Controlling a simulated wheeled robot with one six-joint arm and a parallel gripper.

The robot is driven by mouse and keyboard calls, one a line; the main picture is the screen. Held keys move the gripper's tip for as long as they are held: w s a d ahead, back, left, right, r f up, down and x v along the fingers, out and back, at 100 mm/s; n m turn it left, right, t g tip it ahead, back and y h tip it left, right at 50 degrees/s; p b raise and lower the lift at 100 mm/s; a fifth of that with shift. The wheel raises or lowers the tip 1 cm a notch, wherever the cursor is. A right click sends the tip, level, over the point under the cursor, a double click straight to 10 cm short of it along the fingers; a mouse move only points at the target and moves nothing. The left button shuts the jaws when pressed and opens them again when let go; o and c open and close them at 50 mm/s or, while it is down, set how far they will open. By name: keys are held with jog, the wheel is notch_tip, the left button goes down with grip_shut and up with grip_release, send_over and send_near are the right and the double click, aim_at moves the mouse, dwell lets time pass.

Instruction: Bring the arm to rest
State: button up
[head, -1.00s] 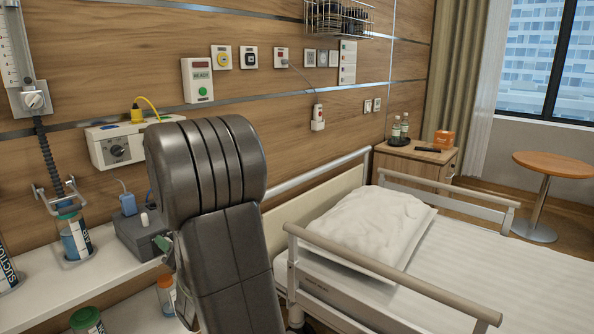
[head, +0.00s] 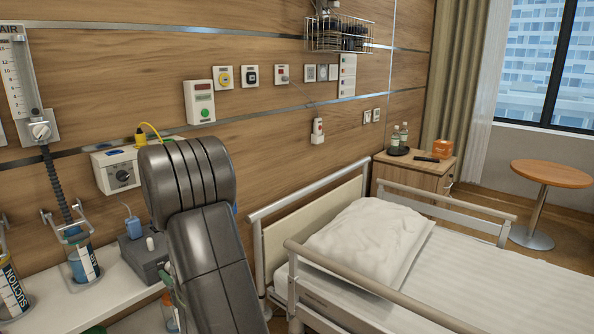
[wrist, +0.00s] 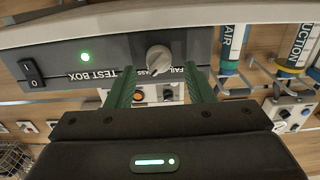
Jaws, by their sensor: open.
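My gripper (wrist: 160,72) shows in the wrist view as two green fingers spread apart, with nothing held between them. A dark test box (wrist: 215,45) with upside-down lettering lies beyond the fingertips. Its grey knob (wrist: 159,58) shows in the gap between the fingertips; I cannot tell whether they touch the box. A green lamp (wrist: 85,57) is lit and a rocker switch (wrist: 31,75) is at the left. In the head view my bent arm fills the lower middle and mostly hides the gripper. A dark grey box (head: 133,252) with a pale knob sits on the shelf beside my arm.
The white shelf (head: 95,300) holds suction jars (head: 82,265) at the left. A panelled wall with sockets and a wall unit (head: 122,178) is close behind. The bed (head: 470,290), with its rail (head: 365,290), stands right of my arm. A bedside cabinet (head: 412,172) is farther back.

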jog(key=b+v, duration=0.1)
jog(key=v, duration=0.9)
jog(key=shift+s+d+b, duration=0.25)
jog(key=shift+s+b, duration=0.05)
jog(key=shift+d, duration=0.1)
